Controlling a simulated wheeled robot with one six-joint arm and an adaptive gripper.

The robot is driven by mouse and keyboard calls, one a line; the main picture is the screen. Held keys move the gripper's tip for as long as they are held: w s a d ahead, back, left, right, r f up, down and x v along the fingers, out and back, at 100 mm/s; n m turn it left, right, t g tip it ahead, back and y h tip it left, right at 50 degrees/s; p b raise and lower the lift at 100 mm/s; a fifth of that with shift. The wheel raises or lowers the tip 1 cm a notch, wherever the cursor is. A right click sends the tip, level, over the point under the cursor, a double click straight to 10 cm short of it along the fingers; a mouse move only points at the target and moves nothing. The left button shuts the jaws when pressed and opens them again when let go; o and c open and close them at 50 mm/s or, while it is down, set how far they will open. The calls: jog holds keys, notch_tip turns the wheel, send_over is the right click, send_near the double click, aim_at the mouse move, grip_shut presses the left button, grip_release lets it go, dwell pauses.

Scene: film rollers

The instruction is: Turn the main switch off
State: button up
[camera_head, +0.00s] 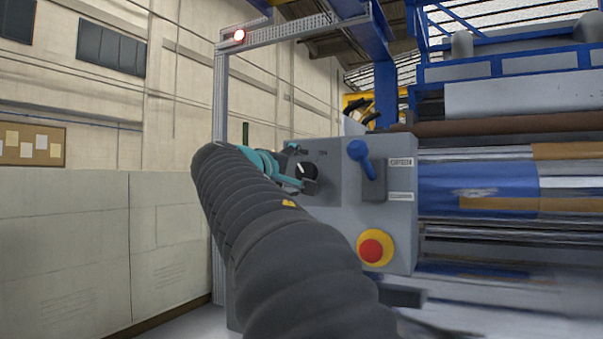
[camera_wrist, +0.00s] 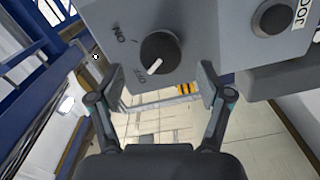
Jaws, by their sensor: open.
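The main switch is a round black knob (camera_wrist: 160,52) with a white pointer, on the face of a grey control box (camera_head: 340,225). In the wrist view, ON and OFF labels are printed beside it, and the pointer aims near the OFF label. In the head view the knob (camera_head: 306,171) is partly hidden by my gripper. My gripper (camera_wrist: 149,80) is open and empty. In the wrist view its fingers stand wide apart on either side and below the knob, with no contact visible.
A blue lever (camera_head: 361,157) and a red stop button (camera_head: 371,250) on a yellow ring are to the right on the box. A dark button (camera_wrist: 272,17) sits near the knob. Rollers (camera_head: 480,190) lie at right.

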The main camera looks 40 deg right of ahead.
jog(key=v, duration=0.9)
jog(key=a+f+n+y, duration=0.1)
jog(key=a+f+y, duration=0.35)
jog(key=f, duration=0.85)
jog(key=a+f+y, duration=0.4)
jog(key=f+y, duration=0.1)
jog(key=f, duration=0.8)
jog(key=s+a+f+m+y, duration=0.1)
jog(key=s+a+f+y, duration=0.2)
jog(key=s+a+f, duration=0.2)
jog(key=s+a+f+m+g+y, duration=0.1)
jog(key=s+a+f+y, duration=0.3)
jog(key=s+f, duration=0.7)
notch_tip(320, 180, down, 5)
jog(key=shift+s+a+r, duration=0.1)
jog(key=shift+s+a, duration=0.25)
jog(key=shift+a, duration=0.75)
